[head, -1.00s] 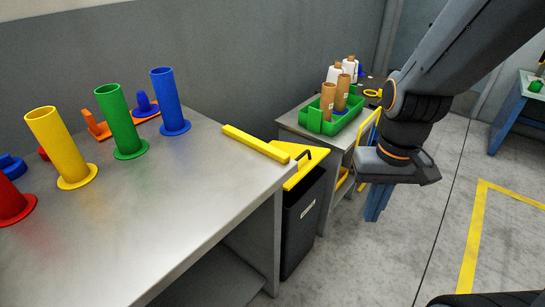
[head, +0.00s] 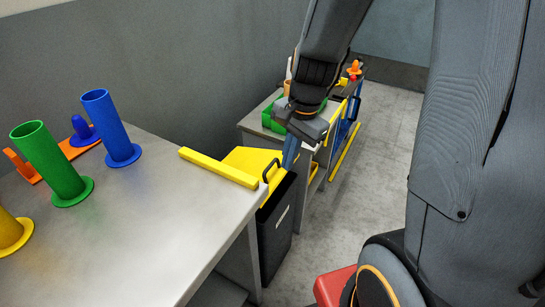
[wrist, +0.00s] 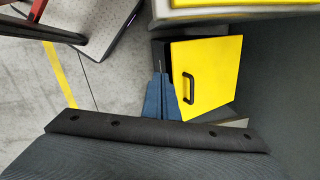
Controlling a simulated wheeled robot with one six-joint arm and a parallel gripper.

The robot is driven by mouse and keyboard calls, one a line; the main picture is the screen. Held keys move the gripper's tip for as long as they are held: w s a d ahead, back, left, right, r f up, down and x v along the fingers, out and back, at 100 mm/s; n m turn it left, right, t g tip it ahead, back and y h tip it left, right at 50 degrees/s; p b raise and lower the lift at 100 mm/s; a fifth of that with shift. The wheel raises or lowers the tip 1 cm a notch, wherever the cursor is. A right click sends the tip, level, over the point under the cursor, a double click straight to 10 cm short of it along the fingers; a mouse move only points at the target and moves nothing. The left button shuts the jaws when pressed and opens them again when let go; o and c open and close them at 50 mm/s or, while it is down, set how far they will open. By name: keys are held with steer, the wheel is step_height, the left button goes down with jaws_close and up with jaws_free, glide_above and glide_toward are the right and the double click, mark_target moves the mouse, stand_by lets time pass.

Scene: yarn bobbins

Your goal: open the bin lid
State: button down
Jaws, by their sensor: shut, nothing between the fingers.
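The bin (head: 277,222) is a dark box standing on the floor between the steel table and the cart. Its yellow lid (head: 248,161) lies flat over the top, with a black loop handle (head: 271,169) near the edge. In the wrist view the lid (wrist: 212,72) fills the upper right, and its handle (wrist: 188,88) is at the lid's left side. My gripper (head: 291,155) has blue fingers and is shut and empty. In the head view it points down just right of the handle. In the wrist view the fingers (wrist: 161,95) show left of the handle, apart from it.
The steel table (head: 165,235) with a yellow bar (head: 218,168) on its edge stands left of the bin. Coloured tubes stand on it. A cart (head: 252,121) with a green crate (head: 272,118) stands behind. Open floor lies to the right.

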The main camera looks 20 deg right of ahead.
steer(key=w+d+f+m+t+p, duration=0.1)
steer(key=w+d+f+m+p, duration=0.15)
steer(key=w+m, duration=1.05)
steer(key=m, duration=0.2)
glide_above(274, 176)
steer(key=shift+t+y, duration=0.3)
steer(key=shift+y, duration=0.1)
step_height(274, 176, down, 10)
steer(key=shift+f, duration=0.2)
steer(key=shift+w+a+r+p, duration=0.15)
steer(key=shift+r+p, duration=0.3)
steer(key=shift+p, duration=0.1)
steer(key=shift+w+a+r+p, duration=0.1)
steer(key=shift+a+r+p, duration=0.05)
steer(key=shift+r+p, duration=0.3)
